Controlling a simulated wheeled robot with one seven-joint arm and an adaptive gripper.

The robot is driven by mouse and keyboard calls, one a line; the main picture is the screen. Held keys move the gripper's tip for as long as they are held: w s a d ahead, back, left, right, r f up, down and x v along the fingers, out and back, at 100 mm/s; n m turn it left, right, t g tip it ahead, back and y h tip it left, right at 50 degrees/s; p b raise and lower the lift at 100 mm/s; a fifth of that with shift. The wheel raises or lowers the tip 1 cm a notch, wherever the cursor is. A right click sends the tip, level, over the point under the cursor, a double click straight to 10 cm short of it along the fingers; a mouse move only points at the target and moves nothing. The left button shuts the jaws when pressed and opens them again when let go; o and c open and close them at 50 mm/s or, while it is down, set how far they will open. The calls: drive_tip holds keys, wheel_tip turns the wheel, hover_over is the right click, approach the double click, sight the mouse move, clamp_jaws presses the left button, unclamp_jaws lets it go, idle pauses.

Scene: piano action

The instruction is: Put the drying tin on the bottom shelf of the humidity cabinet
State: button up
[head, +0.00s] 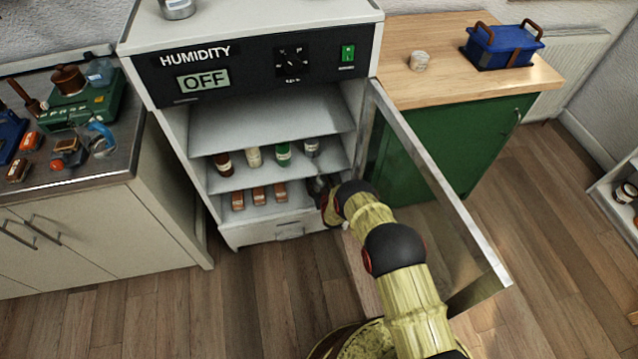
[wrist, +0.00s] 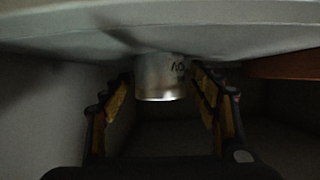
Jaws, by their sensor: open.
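The humidity cabinet (head: 222,123) stands with its door open to the right. Its bottom shelf (head: 224,215) holds several orange-brown blocks at the left. My gripper (head: 318,187) reaches into the right side at bottom-shelf height, partly hidden by my arm. In the wrist view, which looks upside down, my gripper (wrist: 162,84) is open, with one finger on each side of a silvery metal tin (wrist: 160,80), apparently the drying tin. The tin rests against the pale shelf surface (wrist: 70,32), with dark lettering on its side. The fingers look apart from it. The head view does not show this tin clearly.
Several bottles and a small tin (head: 312,147) stand on the shelf above. The glass door (head: 440,185) stands open right of my arm. Another tin (head: 178,8) sits on top of the cabinet. In the wrist view, a brown block (wrist: 285,66) is at the right.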

drive_tip(key=shift+s+r, duration=0.15)
drive_tip(key=shift+r, duration=0.05)
drive_tip(key=p+v, duration=0.4)
drive_tip(key=v, duration=0.6)
drive_tip(key=shift+s+d+r+p, duration=0.1)
drive_tip(key=shift+s+r+p, duration=0.1)
drive_tip(key=shift+p, duration=0.15)
drive_tip(key=shift+s+d+r, duration=0.1)
drive_tip(key=shift+s, duration=0.5)
